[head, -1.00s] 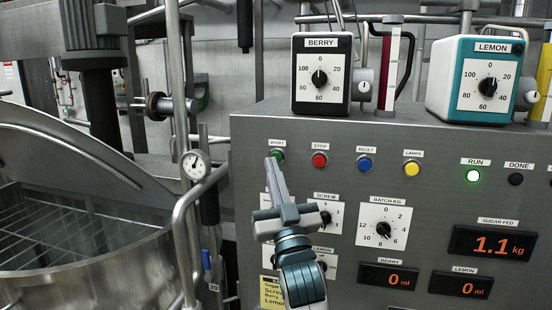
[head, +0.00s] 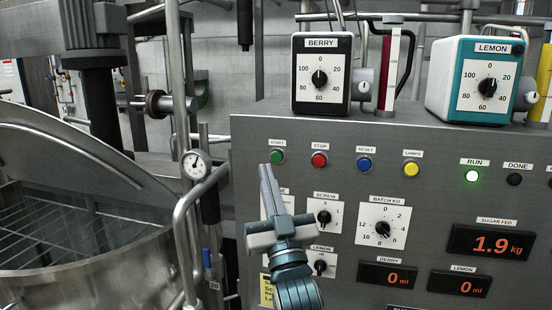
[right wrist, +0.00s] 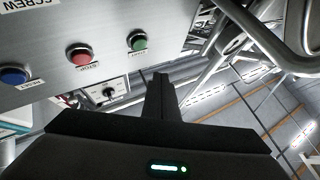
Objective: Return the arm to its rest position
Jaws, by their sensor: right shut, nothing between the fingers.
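My right gripper (head: 268,178) is in front of the left part of the grey control panel (head: 420,190). Its fingers are shut, empty and pointing up, with the tips a little below the green START button (head: 277,157). The tips look apart from the button. In the right wrist view the shut fingers (right wrist: 161,80) point up toward the panel's edge, with the green button (right wrist: 138,41) just left of them. The red STOP button (head: 319,160) and blue RESET button (head: 364,164) are further right on the panel. My left gripper is not in view.
A steel mixer vessel (head: 90,265) with a raised lid stands at the left, with pipes and a gauge (head: 195,164) beside it. The BERRY pump (head: 321,74) and LEMON pump (head: 482,80) stand on the panel top. The RUN lamp (head: 473,175) glows green.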

